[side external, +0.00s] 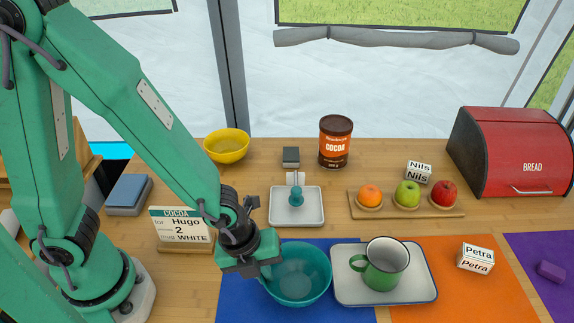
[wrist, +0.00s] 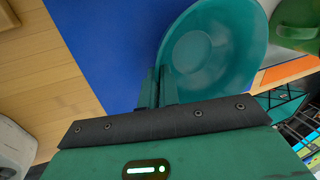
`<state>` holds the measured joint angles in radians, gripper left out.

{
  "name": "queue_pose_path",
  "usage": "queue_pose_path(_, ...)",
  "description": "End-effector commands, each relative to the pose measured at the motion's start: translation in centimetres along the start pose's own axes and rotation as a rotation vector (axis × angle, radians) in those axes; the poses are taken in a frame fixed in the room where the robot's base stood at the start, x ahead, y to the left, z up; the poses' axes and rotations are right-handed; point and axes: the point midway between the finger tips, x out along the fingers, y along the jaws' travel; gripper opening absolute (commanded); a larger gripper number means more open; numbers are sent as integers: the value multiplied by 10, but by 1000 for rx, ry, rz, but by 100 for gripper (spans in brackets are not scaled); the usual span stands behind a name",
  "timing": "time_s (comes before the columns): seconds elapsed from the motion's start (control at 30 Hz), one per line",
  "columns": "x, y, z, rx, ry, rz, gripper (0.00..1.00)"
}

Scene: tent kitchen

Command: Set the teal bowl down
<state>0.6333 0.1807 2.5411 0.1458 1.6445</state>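The teal bowl (side external: 303,275) is upright over the blue mat (side external: 237,292), left of a tray with a green mug. My gripper (side external: 266,274) is at the bowl's left rim. In the wrist view, the two fingers of my gripper (wrist: 159,88) are close together with the rim of the teal bowl (wrist: 215,50) between them. The bowl looks empty. Blue mat (wrist: 110,45) shows beside it in that view. I cannot tell whether the bowl's base touches the mat.
The pale tray (side external: 345,294) with the green mug (side external: 384,266) is close on the bowl's right. An orange mat (side external: 450,300) lies beyond. A cocoa order card (side external: 184,230) stands left of my gripper. A small white tray (side external: 284,217) is behind the bowl.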

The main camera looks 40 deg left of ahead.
Motion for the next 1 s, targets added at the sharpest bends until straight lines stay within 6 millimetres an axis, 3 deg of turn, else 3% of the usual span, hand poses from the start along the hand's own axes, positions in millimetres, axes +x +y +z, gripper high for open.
queue_pose_path(0.03,0,0,0,0,0,1,9)
queue_pose_path(0.1,0,0,0,0,0,1,23)
queue_pose_path(0.13,0,0,0,0,0,1,25)
queue_pose_path(0.67,-5,-1,0,0,0,-1,25)
queue_pose_path(1.0,-28,-2,0,0,0,-4,25)
